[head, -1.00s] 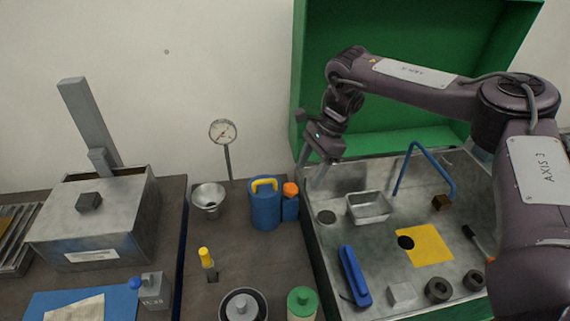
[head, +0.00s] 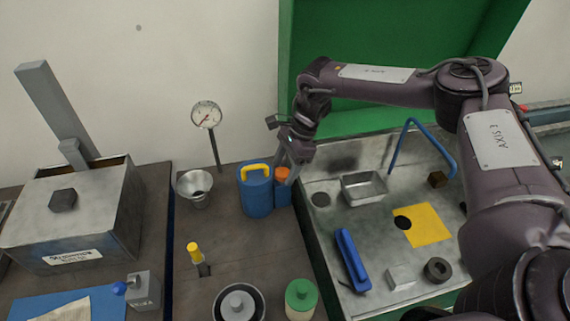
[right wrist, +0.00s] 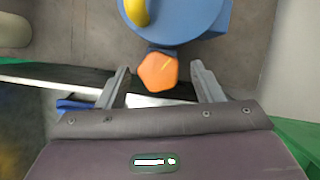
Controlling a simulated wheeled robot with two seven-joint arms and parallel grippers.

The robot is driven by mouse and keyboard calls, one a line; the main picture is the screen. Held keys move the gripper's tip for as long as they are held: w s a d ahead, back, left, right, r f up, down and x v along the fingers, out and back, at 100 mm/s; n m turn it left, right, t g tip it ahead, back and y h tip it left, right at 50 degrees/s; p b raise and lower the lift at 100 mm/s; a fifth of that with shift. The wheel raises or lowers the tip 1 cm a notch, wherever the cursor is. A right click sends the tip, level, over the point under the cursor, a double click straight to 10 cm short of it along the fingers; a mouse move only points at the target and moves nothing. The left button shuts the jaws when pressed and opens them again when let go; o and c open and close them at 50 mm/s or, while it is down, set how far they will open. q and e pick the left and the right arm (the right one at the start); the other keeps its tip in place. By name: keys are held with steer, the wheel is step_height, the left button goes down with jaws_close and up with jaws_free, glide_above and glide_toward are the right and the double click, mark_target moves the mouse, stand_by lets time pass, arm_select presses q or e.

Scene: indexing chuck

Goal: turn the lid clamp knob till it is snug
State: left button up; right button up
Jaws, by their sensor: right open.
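My right gripper (head: 291,180) is at the knob, pointing down. In the right wrist view the orange knob (right wrist: 157,72) lies between the fingertips of the open right gripper (right wrist: 159,71), with a gap showing on each side. I cannot tell whether the fingertips are level with the knob or above it. My left gripper is not in view.
A metal bin (head: 364,187) and a blue hooped bar (head: 408,150) stand in the tray on the right. A gauge (head: 207,115) and a funnel (head: 195,189) stand left of the canister. A grey lidded box (head: 75,215) is at far left.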

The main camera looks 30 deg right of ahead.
steer(key=c, duration=1)
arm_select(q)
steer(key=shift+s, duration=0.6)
arm_select(e)
steer(key=shift+o, duration=0.2)
